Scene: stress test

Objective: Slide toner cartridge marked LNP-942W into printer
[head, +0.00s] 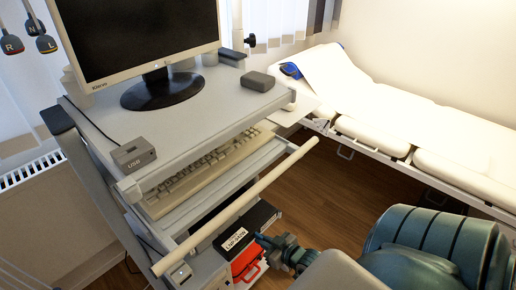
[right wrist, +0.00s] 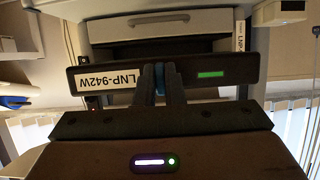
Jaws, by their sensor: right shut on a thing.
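The dark toner cartridge (right wrist: 225,63) spans the right wrist view, with a white label reading LNP-942W and a lit green strip on its face. My right gripper (right wrist: 162,88) is shut on a small blue tab at the middle of this face. In the head view a dark box-shaped thing with a white label (head: 234,238) lies beside my right gripper (head: 268,243), low at the cart; its print is too small to be sure of. Which casing is the printer, and how deep the cartridge sits in it, I cannot tell. My left gripper is out of view.
The cart holds a monitor (head: 140,38), a keyboard (head: 208,172) and a USB box (head: 134,153). A pale bar (head: 236,206) crosses above the labelled thing. A red item (head: 247,262) sits just below it. A white couch (head: 405,105) stands at the right, with wooden floor between.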

